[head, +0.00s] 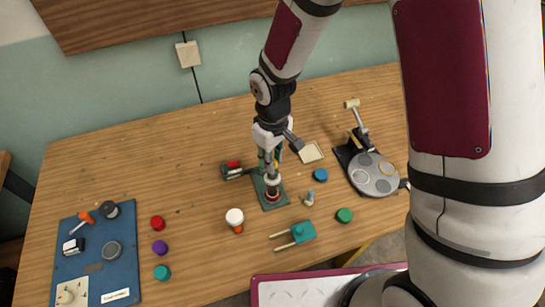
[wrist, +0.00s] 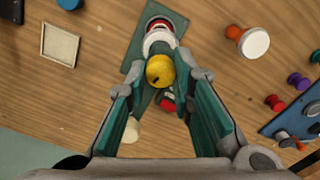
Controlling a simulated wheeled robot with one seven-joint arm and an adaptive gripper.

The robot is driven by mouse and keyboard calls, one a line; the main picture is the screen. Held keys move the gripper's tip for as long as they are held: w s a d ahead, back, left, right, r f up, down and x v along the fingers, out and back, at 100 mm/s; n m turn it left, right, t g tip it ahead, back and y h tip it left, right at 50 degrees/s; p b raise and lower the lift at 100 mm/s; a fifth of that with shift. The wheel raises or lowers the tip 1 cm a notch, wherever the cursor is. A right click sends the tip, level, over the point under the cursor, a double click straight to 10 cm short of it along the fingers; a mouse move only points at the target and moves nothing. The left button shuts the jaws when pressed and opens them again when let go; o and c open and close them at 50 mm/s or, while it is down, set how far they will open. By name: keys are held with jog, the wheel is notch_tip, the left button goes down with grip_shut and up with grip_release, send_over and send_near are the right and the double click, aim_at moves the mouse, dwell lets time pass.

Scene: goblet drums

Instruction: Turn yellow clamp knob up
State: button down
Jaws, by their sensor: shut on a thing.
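The yellow clamp knob (wrist: 160,71) is round, with a small dark mark on its face. In the wrist view it sits between the fingertips of my gripper (wrist: 161,78), which is shut on it. Just beyond it are a white ring-shaped part and a red round part on a green base plate (wrist: 135,42). In the head view my gripper (head: 268,158) reaches down over the same green base plate (head: 270,203). My arm and gripper mostly hide the knob there.
A small green device with a red top (head: 234,170) stands left of the plate. A white-topped orange piece (head: 235,218) and a teal block with prongs (head: 295,235) are in front. A blue panel (head: 95,265) lies left, a grey disc fixture (head: 374,176) right.

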jog(key=shift+w+n, duration=0.1)
jog(key=shift+n, duration=1.7)
jog(key=c, duration=1.4)
grip_release()
jog(key=shift+o, duration=0.2)
jog(key=shift+r, duration=0.15)
notch_tip(320, 180, up, 12)
